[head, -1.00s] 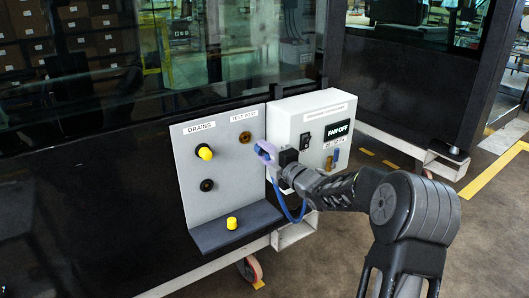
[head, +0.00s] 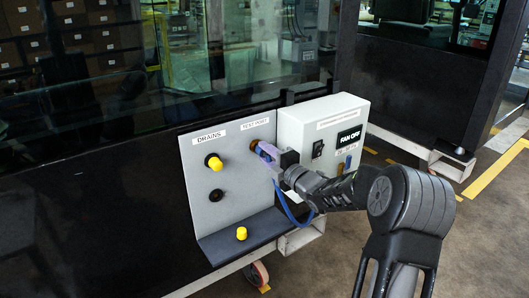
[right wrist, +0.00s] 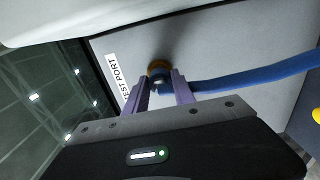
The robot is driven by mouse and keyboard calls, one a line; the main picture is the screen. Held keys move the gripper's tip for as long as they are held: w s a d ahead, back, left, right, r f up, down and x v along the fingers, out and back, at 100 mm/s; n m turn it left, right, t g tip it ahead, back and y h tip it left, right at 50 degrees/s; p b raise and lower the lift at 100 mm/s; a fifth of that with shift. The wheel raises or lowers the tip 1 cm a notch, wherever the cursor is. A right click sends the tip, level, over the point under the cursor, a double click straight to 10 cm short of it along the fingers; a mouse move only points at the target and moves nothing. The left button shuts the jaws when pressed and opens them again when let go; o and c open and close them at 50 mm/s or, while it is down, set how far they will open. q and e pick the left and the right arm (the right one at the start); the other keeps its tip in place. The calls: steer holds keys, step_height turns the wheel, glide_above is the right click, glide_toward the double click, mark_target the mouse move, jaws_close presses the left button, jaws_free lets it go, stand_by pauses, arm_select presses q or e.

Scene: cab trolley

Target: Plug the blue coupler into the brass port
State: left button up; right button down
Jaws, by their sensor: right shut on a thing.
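The brass port (head: 254,145) sits under the TEST PORT label on the grey panel. It also shows in the right wrist view (right wrist: 158,66), straight beyond my fingertips. My right gripper (head: 265,151) is at the port, its purple fingers shut on the blue coupler (right wrist: 160,86). The coupler is mostly hidden by the fingers in the head view. In the right wrist view it lines up with the port and looks very close; I cannot tell whether it is seated. A blue hose (head: 287,208) hangs from it in a loop. My left gripper is not in view.
The DRAINS side has a yellow-capped fitting (head: 213,161) above a black open fitting (head: 216,194). A loose yellow cap (head: 241,233) stands on the dark shelf (head: 228,243). A white FAN OFF box (head: 298,118) juts out just right of the port.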

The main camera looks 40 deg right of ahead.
steer(key=shift+w, duration=0.1)
stand_by(0.8)
steer(key=shift+b, duration=0.5)
stand_by(0.7)
steer(key=shift+b, duration=0.5)
stand_by(0.6)
steer(key=shift+b, duration=0.45)
steer(key=shift+w+d, duration=0.1)
steer(key=shift+w, duration=0.3)
stand_by(0.4)
